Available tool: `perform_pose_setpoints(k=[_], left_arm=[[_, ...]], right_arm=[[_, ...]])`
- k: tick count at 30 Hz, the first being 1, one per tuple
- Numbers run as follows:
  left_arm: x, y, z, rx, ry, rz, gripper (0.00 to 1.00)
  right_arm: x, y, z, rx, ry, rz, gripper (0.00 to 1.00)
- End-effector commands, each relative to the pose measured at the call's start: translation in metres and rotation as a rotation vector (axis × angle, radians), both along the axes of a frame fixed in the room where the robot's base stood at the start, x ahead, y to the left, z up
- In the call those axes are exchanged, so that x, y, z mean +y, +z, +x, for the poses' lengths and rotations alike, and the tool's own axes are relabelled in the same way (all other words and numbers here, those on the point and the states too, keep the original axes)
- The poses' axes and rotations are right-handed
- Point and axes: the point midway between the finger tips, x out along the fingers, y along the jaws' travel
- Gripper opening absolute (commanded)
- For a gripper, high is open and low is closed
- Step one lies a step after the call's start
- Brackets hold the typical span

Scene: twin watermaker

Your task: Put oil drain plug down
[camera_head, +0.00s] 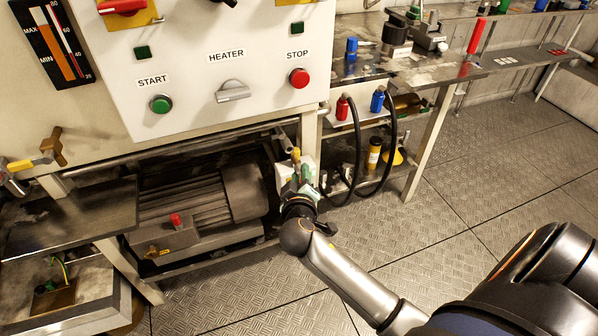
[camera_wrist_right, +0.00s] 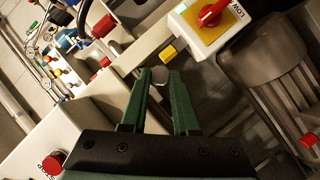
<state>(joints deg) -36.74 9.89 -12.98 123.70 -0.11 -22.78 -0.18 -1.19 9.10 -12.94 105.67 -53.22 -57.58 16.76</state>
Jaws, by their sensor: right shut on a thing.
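My right gripper (camera_head: 297,172) has green fingers and is in front of the machine's lower frame, right of the motor. It also shows in the wrist view (camera_wrist_right: 157,80), where its fingers are shut on a small grey, round-looking piece between the tips, which I take as the oil drain plug (camera_wrist_right: 160,75). The fingers hide part of it. In the head view the plug cannot be made out clearly. A yellow piece (camera_wrist_right: 170,53) lies just beyond the fingertips in the wrist view; I cannot tell whether it touches the plug. My left gripper is not in view.
The motor (camera_head: 243,190) sits low under the control panel (camera_head: 215,60). Black hoses (camera_head: 357,150) hang close on the right. A workbench (camera_head: 430,70) with tools stands at the back right. In the wrist view a red knob (camera_wrist_right: 211,12) is near the fingers. The floor (camera_head: 490,200) is clear.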

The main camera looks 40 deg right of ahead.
Motion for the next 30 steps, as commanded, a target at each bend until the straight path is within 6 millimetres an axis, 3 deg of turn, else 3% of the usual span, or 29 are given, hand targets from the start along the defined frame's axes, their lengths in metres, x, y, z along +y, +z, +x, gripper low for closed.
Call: perform_pose_setpoints(k=[8,21,26,30], left_arm=[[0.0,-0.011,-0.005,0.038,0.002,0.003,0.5],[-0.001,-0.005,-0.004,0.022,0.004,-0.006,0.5],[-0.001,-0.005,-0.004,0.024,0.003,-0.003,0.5],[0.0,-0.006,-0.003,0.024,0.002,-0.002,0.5]], right_arm=[[0.001,0.0,-0.003,0.0,-0.001,-0.001,0.0],[0.002,0.002,-0.003,-0.001,0.009,0.001,0.0],[0.015,0.019,-0.011,-0.002,0.085,0.005,0.0],[0.042,0.046,-0.026,0.0,0.227,0.008,0.0]])
